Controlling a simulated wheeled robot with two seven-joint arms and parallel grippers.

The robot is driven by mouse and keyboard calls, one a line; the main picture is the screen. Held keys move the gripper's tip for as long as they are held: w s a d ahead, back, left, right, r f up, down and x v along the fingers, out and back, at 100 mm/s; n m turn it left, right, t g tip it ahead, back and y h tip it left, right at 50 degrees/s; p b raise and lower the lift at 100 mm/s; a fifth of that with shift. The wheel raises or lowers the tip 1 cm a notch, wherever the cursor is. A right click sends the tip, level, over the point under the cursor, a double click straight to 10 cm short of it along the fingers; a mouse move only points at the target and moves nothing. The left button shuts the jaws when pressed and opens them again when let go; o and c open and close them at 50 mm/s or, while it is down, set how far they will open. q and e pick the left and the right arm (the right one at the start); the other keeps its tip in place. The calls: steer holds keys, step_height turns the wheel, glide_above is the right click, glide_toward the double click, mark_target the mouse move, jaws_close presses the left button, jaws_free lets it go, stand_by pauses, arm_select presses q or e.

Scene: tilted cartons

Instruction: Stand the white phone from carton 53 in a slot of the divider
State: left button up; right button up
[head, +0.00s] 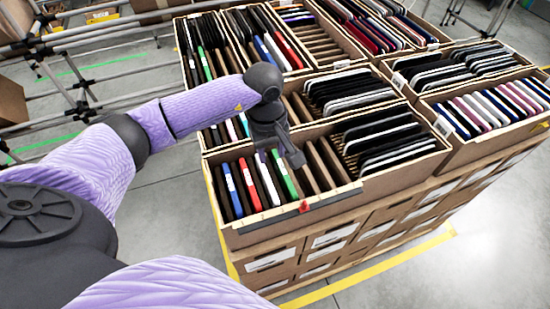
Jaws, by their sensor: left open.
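The front carton (345,197) holds a row of upright phones at its left, among them a blue one, a red one, a white phone (266,180) and a green phone (286,176). Brown divider walls (312,172) with empty slots stand right of the green phone. Black devices lean in the carton's right part. My left gripper (279,155) is open just above the white and green phones, and hides part of the row behind. I cannot tell whether it touches a phone. No carton number is readable. My right gripper is not in view.
More open cartons of phones stand behind and to the right, including one with pale and red phones (490,108). A small red marker (304,206) sits on the front rim. Metal rails (95,37) run at the left. The floor in front is clear.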

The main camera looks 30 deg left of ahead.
mark_target(267, 176)
arm_select(q)
steer(key=shift+s+a+r+y, duration=0.2)
steer(key=shift+a+y, duration=0.2)
steer(key=shift+a, duration=0.25)
steer(key=shift+f, duration=0.2)
step_height(267, 176, down, 10)
steer(key=b, duration=0.8)
steer(key=shift+d+r, duration=0.1)
steer(key=shift+r, duration=0.1)
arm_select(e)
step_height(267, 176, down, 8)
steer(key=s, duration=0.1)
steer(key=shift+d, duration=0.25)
arm_select(q)
jaws_close()
